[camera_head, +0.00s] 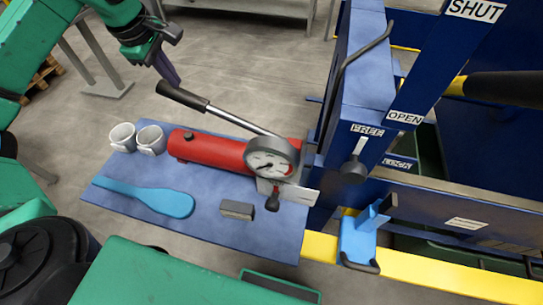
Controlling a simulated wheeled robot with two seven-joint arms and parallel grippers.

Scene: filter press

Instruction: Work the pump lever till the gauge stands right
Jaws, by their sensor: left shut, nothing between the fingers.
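The pump lever (236,120) is a steel rod with a black grip (182,97) at its left end, slanting up to the left from the red pump body (207,148). The round white gauge (271,159) sits at the right end of the pump; its needle is visible but its reading is too small to tell. My left gripper (175,80) comes in from the upper left with its fingers shut and empty, just above the black grip; I cannot tell if it touches. My right gripper is not in view.
On the blue table (105,200) lie a blue paddle (150,196), two white cups (137,138) and a dark block (237,210). The blue press frame (360,85), with SHUT and OPEN signs, stands at the right. A yellow rail (440,277) runs along its foot.

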